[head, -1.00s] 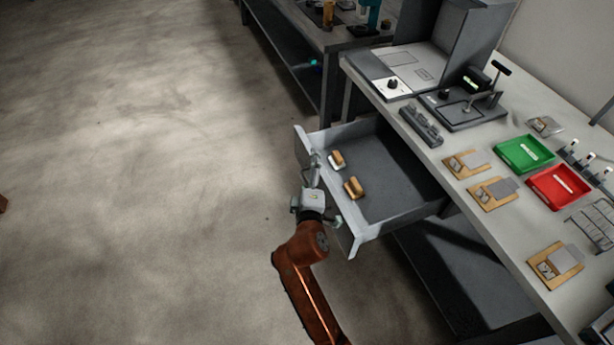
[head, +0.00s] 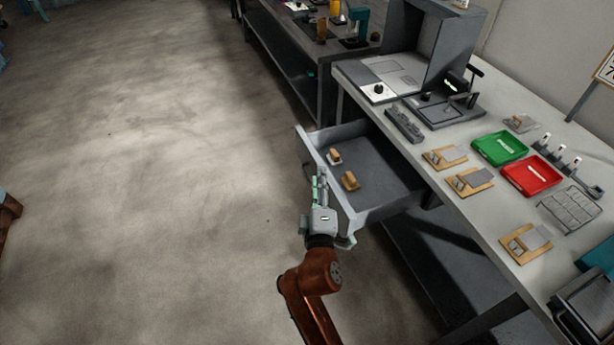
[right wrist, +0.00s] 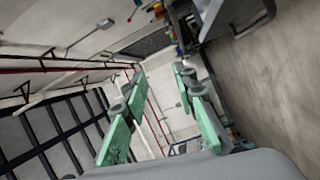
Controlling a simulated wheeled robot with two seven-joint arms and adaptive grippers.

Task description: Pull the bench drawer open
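The bench drawer (head: 376,207) stands well open from under the grey bench (head: 440,190). Its inside shows, with two small tan and white blocks (head: 349,181) lying in it. My right gripper (head: 319,186) is upright just outside the drawer's front panel, near its middle. In the right wrist view its green-padded fingers (right wrist: 160,115) are apart with nothing between them. The drawer handle cannot be made out, and I cannot tell whether the gripper touches the front. My left gripper is not in view.
A green tray (head: 499,149), a red tray (head: 531,175), a wire rack (head: 570,208) and several wooden boards lie on the bench top. A second bench (head: 308,60) stands behind. The floor (head: 150,190) to the left is clear.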

